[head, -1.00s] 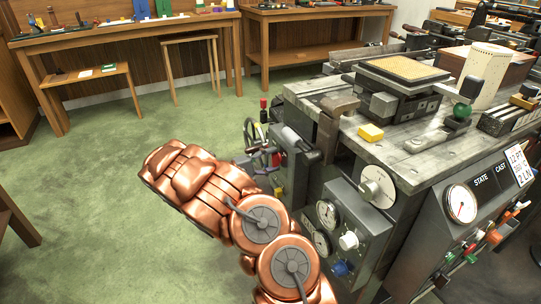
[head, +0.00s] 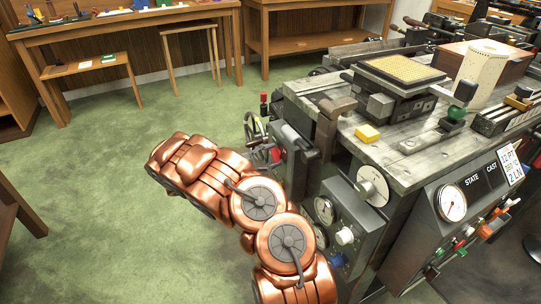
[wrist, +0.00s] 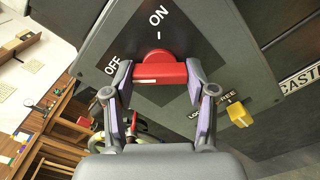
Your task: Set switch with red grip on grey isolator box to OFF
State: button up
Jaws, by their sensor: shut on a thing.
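The grey isolator box (wrist: 215,40) fills the upper part of the wrist view, with ON lettered at the top and OFF at the left. The switch's red grip (wrist: 158,73) is a bar lying crosswise in the picture. Its rounded red part is just below the ON mark. My gripper (wrist: 159,76) has one finger at each end of the bar and is shut on it.
A yellow knob (wrist: 239,114) by the LOCK and FREE lettering sits right of my gripper. Green floor (head: 100,190) is clear at left.

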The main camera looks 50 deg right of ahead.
dwell(0.3)
jog(key=o, duration=1.2)
jog(key=shift+c, duration=0.2)
jog(key=v, duration=1.2)
jog(key=shift+w, duration=0.1)
